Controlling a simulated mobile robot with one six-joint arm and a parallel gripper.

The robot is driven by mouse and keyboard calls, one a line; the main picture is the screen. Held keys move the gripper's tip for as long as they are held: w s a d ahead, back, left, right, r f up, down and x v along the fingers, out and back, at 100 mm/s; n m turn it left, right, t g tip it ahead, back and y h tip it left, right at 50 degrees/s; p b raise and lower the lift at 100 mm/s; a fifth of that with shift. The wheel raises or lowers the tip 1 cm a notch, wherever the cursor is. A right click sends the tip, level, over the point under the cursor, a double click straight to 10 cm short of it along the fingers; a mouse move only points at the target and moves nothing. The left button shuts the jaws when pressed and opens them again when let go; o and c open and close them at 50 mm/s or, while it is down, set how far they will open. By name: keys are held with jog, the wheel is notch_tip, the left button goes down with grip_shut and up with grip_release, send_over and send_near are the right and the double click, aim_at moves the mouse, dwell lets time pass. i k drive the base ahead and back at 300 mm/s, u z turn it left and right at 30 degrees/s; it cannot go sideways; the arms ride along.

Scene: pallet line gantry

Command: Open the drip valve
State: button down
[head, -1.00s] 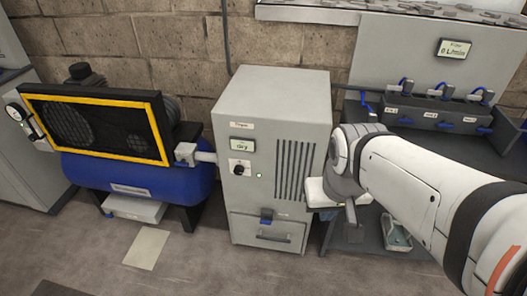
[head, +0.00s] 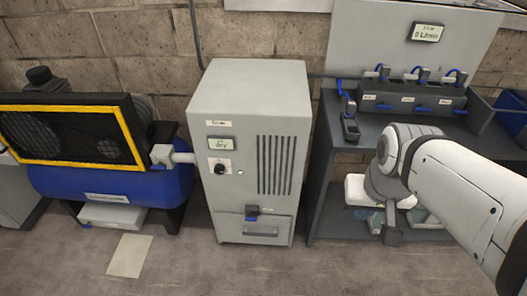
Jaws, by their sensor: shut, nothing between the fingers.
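A small dark valve with a blue handle (head: 251,212) sits low on the front of the grey dryer cabinet (head: 229,105), just above a handled front panel (head: 262,232). It may be the drip valve; its label is too small to read. My gripper (head: 391,237) points down at the right, in front of the dark bench. It is shut and empty, well to the right of the cabinet and apart from the valve. Part of it is hidden by my own wrist.
A blue compressor tank (head: 110,183) with a yellow-framed guard (head: 60,107) stands left, piped to the cabinet. A dark bench (head: 322,190) with a row of blue-handled valves (head: 415,98) stands right. The floor (head: 185,260) before the cabinet is clear.

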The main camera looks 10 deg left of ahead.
aim_at(251, 218)
jog(key=z, duration=0.1)
jog(key=k, duration=0.85)
jog(key=u, duration=0.65)
jog(key=i, duration=1)
jog(key=u, duration=0.05)
